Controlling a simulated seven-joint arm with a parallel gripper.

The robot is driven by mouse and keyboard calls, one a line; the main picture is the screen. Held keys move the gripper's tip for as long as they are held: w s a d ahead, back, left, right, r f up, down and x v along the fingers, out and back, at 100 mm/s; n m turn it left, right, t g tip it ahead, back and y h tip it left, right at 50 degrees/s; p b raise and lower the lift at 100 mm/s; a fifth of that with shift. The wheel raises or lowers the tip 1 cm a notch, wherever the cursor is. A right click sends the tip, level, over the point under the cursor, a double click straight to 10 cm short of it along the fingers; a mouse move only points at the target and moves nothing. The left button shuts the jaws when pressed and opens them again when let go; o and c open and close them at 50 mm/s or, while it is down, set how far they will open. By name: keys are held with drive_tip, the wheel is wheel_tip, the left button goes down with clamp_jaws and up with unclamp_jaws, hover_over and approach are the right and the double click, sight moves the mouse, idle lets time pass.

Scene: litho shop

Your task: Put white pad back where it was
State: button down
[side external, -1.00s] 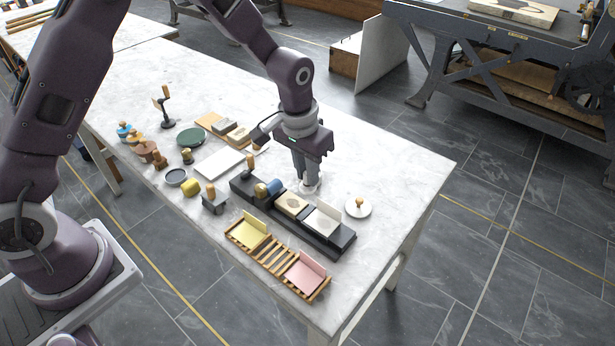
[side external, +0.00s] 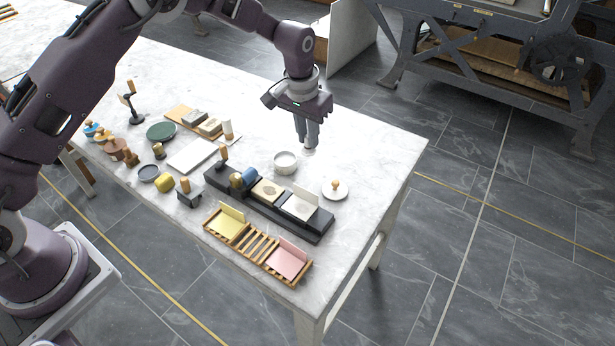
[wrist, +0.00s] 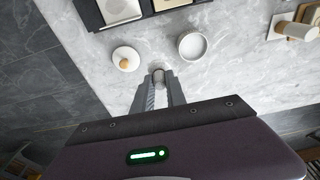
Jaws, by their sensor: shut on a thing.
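My gripper (side external: 307,135) is shut on a small pale rounded thing, seemingly the white pad (side external: 309,148), above the marble table behind the white dish. In the wrist view its pale end (wrist: 158,75) shows between the fingertips (wrist: 158,84); the fingers hide most of it. The round white dish (side external: 285,161) stands open on the table; in the wrist view it (wrist: 192,46) is ahead and right of the fingertips. A round white lid (side external: 334,190) with a wooden knob lies apart from the dish; it also shows in the wrist view (wrist: 125,60).
A long black tray (side external: 267,205) with blocks stands in front of the dish. A wooden slatted rack (side external: 257,246) with yellow and pink cards is nearer the front edge. A white slab (side external: 192,156) and several small tools lie left. Bare marble surrounds the gripper.

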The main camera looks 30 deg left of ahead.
wheel_tip(320, 180, down, 9)
drive_tip(key=shift+f, duration=0.1)
drive_tip(key=c, duration=1.3)
unclamp_jaws()
drive_tip(key=shift+f, duration=0.1)
drive_tip(key=shift+c, duration=0.2)
wheel_tip(320, 180, up, 12)
drive_tip(key=s, duration=0.1)
drive_tip(key=shift+s, duration=0.4)
